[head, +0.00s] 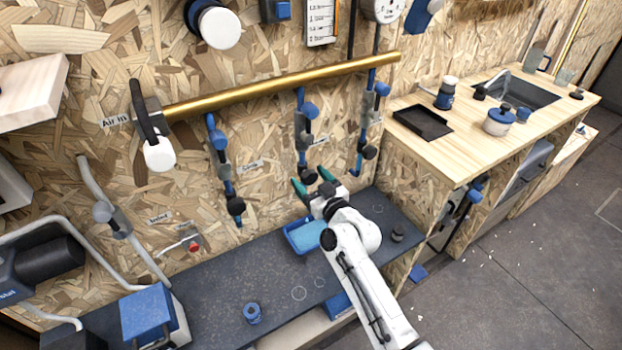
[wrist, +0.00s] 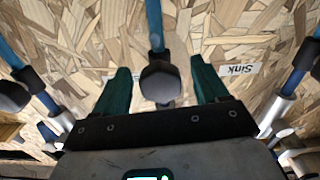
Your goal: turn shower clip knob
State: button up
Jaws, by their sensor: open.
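My gripper (head: 313,181) is open, with its two green fingers pointing at the wall. In the wrist view the fingers (wrist: 160,68) stand on either side of a dark rounded knob (wrist: 161,82) at the lower end of a blue pipe (wrist: 155,25). A gap shows between the knob and each finger; I cannot tell the depth between them. In the head view this knob (head: 309,176) hangs below the middle pipe (head: 302,105). A "Sink" label (wrist: 238,70) is on the wall to its right. I cannot read which knob is the shower one.
Similar pipes with dark knobs hang left (head: 235,205) and right (head: 369,151). A brass pipe (head: 280,85) runs above them. Below, a dark bench (head: 240,275) holds a blue tray (head: 290,236) and a small blue part (head: 252,313). A wooden counter (head: 460,150) stands at right.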

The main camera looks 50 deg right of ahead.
jog(key=shift+c, duration=0.3)
jog(key=c, duration=0.9)
jog(key=m, duration=0.5)
jog(key=shift+a+m+p, duration=0.1)
jog(key=shift+m+p, duration=0.3)
jog(key=m+p, duration=0.1)
jog(key=m, duration=0.4)
jog(key=shift+m, duration=0.4)
jog(key=shift+a+m, duration=0.1)
jog(key=shift+m, duration=0.2)
jog(key=o, duration=1)
jog(key=shift+w+r, duration=0.1)
jog(key=shift+c, duration=0.2)
